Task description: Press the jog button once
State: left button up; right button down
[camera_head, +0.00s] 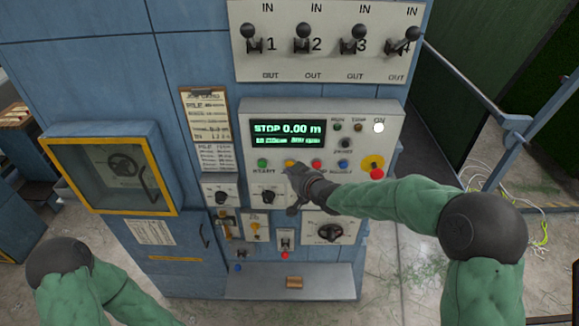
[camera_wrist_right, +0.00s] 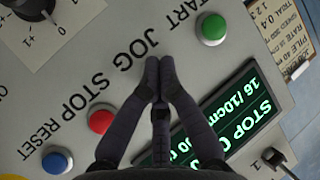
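The yellow jog button (camera_head: 289,162) sits in the row below the green display, between the green start button (camera_head: 262,162) and the red stop button (camera_head: 316,164). My right gripper (camera_head: 293,174) is in front of the panel, just below the jog button. In the right wrist view its fingertips (camera_wrist_right: 160,62) are together with nothing between them, beside the JOG label (camera_wrist_right: 135,50). They hide the jog button there; I cannot tell whether they touch it. The green button (camera_wrist_right: 213,29) and red button (camera_wrist_right: 101,120) lie either side. My left gripper is out of view.
The display (camera_head: 287,132) reads STOP 0.00 m. A blue reset button (camera_head: 343,164) and a red mushroom button on yellow (camera_head: 377,174) are to the right. Lever switches (camera_head: 303,40) line the top. A ledge (camera_head: 252,285) juts out below.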

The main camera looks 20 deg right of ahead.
jog(key=shift+w+d, duration=0.15)
jog(key=shift+w, duration=0.35)
dwell(0.7)
jog(key=shift+s+b, duration=0.2)
jog(key=shift+b, duration=0.15)
jog(key=shift+s+a+b, duration=0.25)
jog(key=shift+s+b, duration=0.15)
jog(key=shift+s, duration=0.3)
jog(key=s+b, duration=0.1)
jog(key=s, duration=0.1)
jog(key=s+a, duration=0.1)
jog(key=s, duration=0.2)
jog(key=shift+a+b, duration=0.2)
jog(key=shift+b, duration=0.2)
jog(key=shift+w, duration=0.1)
dwell(0.4)
